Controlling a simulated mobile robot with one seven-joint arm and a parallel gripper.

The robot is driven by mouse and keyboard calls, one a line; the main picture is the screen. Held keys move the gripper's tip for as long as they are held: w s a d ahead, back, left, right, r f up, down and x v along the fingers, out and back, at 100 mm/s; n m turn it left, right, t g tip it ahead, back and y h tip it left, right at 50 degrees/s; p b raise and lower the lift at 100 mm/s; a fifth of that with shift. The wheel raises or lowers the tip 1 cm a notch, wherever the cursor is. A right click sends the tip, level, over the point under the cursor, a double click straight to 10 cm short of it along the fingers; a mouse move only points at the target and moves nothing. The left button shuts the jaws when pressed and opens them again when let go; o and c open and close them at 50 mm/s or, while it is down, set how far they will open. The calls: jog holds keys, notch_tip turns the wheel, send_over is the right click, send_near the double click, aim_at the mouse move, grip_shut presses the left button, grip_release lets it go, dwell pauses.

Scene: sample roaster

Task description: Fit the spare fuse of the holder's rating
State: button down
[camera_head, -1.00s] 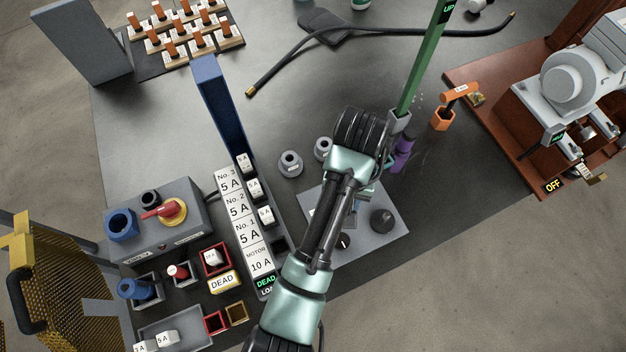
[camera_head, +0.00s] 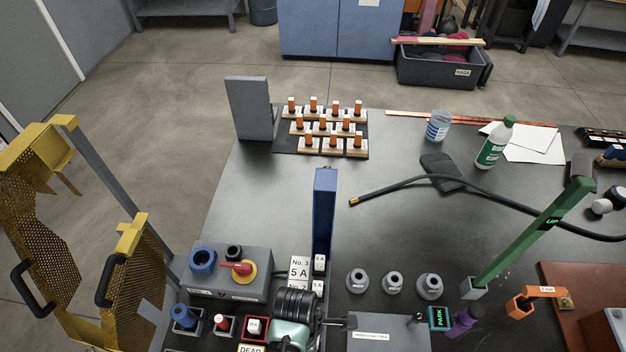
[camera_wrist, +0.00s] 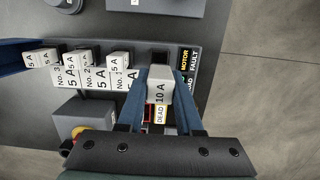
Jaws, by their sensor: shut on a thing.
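My gripper (camera_wrist: 160,82) is shut on a white block marked 10 A (camera_wrist: 159,90), held between its two blue fingers in the wrist view. The block is beside a dark, empty-looking slot (camera_wrist: 159,57) at the motor end of the fuse row. I cannot tell whether it touches the slot. White 5 A fuses (camera_wrist: 118,59) stand in the other places, behind labels No. 1 to No. 3 (camera_wrist: 97,78). In the head view the row's No. 3 label (camera_head: 300,268) shows, while my arm hides its motor end; the fingers and held block are not clear there.
A blue upright panel (camera_head: 325,215) stands at the row's far end. A grey switch box (camera_head: 225,285) with a red handle is left of it. Grey round pieces (camera_head: 393,283) and a green lever (camera_head: 535,232) are to the right. Yellow mesh guards (camera_head: 130,285) stand at left.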

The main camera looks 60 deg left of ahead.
jog(key=shift+s+a, duration=0.1)
jog(key=shift+s, duration=0.05)
jog(key=shift+r, duration=0.1)
notch_tip(320, 180, down, 6)
jog(key=b, duration=0.3)
dwell(0.5)
jog(key=shift+p, duration=0.3)
dwell(1.0)
jog(key=shift+f, duration=0.2)
dwell(0.3)
jog(key=shift+f+b, duration=1.15)
jog(key=shift+f, duration=0.35)
jog(key=c, duration=0.5)
grip_release()
